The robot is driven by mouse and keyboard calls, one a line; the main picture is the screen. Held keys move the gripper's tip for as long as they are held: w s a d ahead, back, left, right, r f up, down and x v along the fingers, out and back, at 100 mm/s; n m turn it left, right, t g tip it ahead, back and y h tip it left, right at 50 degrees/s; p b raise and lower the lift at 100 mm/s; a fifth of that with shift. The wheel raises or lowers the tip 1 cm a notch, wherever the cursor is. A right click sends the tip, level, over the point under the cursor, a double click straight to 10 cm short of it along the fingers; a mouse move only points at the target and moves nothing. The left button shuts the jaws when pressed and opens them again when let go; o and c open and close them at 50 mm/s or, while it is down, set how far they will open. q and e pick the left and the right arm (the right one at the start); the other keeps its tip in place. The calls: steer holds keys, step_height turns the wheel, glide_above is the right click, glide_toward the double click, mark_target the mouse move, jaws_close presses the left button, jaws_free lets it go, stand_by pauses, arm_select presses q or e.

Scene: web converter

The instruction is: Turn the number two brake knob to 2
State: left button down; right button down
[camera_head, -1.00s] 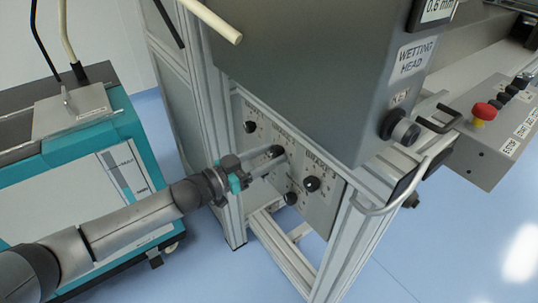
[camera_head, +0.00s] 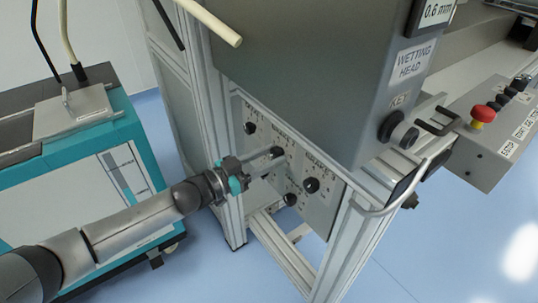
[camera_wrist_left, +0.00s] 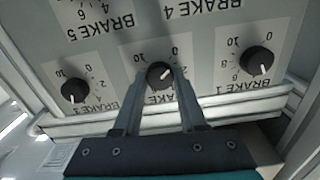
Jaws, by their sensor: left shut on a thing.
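The number two brake knob (camera_wrist_left: 160,73) is a small black round knob with a white mark. It sits in the middle of the lower row in the left wrist view, where the panel appears upside down. Its dial shows 10 at upper left and 0 at upper right; the mark points to the lower right. My left gripper (camera_wrist_left: 161,78) is shut on this knob, one finger on each side, and the fingers cover part of its label. In the head view the left gripper (camera_head: 277,158) reaches the knob from the left. My right gripper is not in view.
The brake 3 knob (camera_wrist_left: 74,90) and brake 1 knob (camera_wrist_left: 259,60) stand either side. In the head view, the grey wetting head box (camera_head: 320,70) overhangs the panel (camera_head: 322,205). A metal frame post (camera_head: 226,150) stands close by the gripper. A teal cabinet (camera_head: 130,130) stands left.

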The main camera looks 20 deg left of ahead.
arm_select(q)
steer(key=shift+m, duration=0.4)
steer(key=m+p, duration=0.1)
steer(key=m, duration=0.2)
steer(key=shift+m+p, duration=0.45)
steer(key=shift+m, duration=2.35)
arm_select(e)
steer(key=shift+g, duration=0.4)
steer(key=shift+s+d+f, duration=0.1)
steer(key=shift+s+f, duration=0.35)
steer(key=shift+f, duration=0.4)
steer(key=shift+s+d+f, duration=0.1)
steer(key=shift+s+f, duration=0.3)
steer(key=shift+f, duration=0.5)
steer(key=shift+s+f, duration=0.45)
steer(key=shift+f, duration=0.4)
arm_select(q)
steer(key=shift+c, duration=2.3)
jaws_free()
